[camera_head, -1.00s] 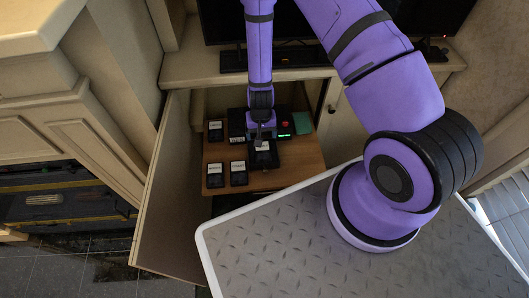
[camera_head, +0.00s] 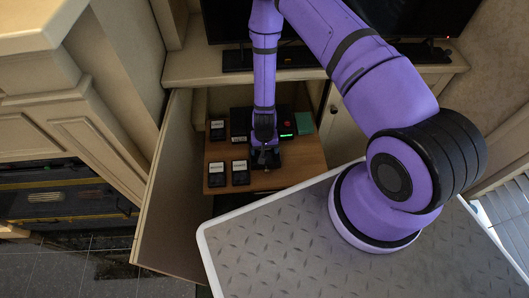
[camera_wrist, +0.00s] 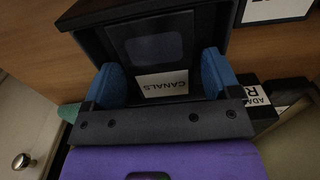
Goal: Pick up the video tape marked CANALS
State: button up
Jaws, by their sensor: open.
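The video tape marked CANALS (camera_wrist: 156,48) is black with a small window and a white label. In the wrist view it fills the middle, its label upside down. My gripper (camera_wrist: 166,76) is open, its two blue fingers spread on either side of the label. I cannot tell whether the fingers touch the tape. In the head view my gripper (camera_head: 264,153) is low over the front right of the wooden shelf (camera_head: 287,179), and hides most of the tape under it.
Other labelled black tapes stand to the left, one at the front left (camera_head: 217,174) and one beside it (camera_head: 240,173). More tapes lie behind them. A black device with a green display (camera_head: 287,135) and a green box (camera_head: 304,123) are behind. A cabinet door (camera_head: 165,185) stands open at left.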

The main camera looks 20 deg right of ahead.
jog(key=shift+f, duration=0.55)
jog(key=c, duration=0.7)
jog(key=shift+c, duration=0.2)
jog(key=shift+r, duration=0.15)
